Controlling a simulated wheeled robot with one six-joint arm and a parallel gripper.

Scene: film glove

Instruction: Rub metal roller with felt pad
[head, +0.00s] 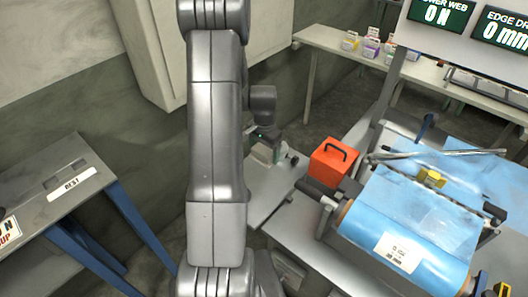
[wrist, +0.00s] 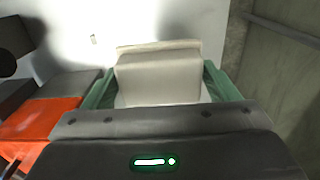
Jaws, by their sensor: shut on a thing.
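My gripper (wrist: 160,85) has green fingers on both sides of a pale cream felt pad (wrist: 158,78) and is shut on it. In the head view my gripper (head: 266,152) is low over a light grey surface, left of the orange box. The pad is small and partly hidden there, so I cannot tell whether it touches the surface. A shiny silvery bar (head: 437,154), which looks like the metal roller, lies across the machine at the right, behind the blue film roll (head: 408,232). My gripper and the pad are well apart from it.
The orange box (head: 333,160) with a black handle stands between my gripper and the machine; its orange side shows in the wrist view (wrist: 40,118). A yellow block (head: 431,177) sits on the blue film. A grey table (head: 60,180) stands at left.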

